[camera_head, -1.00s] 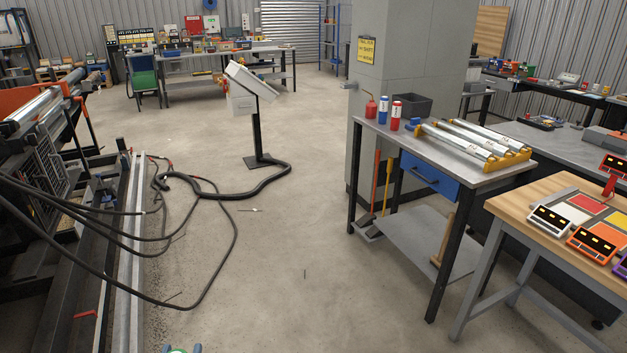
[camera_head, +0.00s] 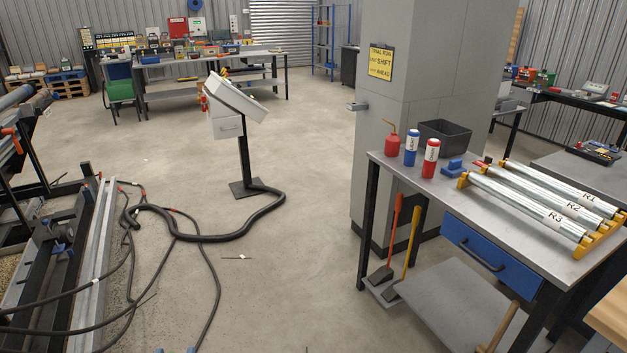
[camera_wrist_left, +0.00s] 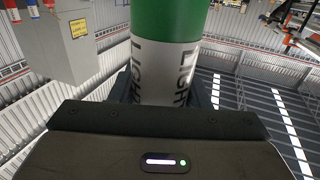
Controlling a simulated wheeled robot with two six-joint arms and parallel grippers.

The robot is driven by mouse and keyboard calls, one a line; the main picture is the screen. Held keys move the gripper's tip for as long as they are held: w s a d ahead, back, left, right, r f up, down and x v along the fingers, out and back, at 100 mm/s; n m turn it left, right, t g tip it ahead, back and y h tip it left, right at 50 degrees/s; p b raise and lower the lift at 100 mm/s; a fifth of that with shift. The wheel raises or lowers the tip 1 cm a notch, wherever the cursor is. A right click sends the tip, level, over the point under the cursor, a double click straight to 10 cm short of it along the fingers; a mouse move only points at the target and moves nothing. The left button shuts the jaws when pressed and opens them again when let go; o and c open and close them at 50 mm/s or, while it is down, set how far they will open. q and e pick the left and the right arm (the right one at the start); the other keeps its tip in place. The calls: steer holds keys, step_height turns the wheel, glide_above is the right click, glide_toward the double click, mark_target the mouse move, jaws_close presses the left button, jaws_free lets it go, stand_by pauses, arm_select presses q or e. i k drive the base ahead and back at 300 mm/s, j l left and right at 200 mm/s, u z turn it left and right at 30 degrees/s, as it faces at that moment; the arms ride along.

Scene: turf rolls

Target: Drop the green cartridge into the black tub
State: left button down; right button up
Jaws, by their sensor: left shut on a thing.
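The green cartridge (camera_wrist_left: 168,20) fills the upper middle of the left wrist view, with a white lower band lettered "LIGHT". My left gripper (camera_wrist_left: 165,88) is shut on it. In the head view only the tips of my left gripper (camera_head: 175,350) show at the bottom edge, and the cartridge is out of sight there. The black tub (camera_head: 444,140) stands at the back of the grey metal bench (camera_head: 415,178), beside the pillar, well away from the gripper. The tub's floor is hidden. My right gripper is not in view.
A red oil can (camera_head: 392,144), a blue cartridge (camera_head: 411,148) and a red cartridge (camera_head: 430,158) stand on the bench in front of the tub. Silver rollers (camera_head: 530,205) lie to the right.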

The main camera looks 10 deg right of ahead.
mark_target(440, 153)
steer(key=i+j, duration=0.1)
steer(key=i, duration=3.4)
steer(key=i+z, duration=0.15)
steer(key=z, duration=0.35)
steer(key=i+z, duration=0.15)
steer(key=z, duration=0.35)
steer(key=i+j+z, duration=0.1)
steer(key=z, duration=0.4)
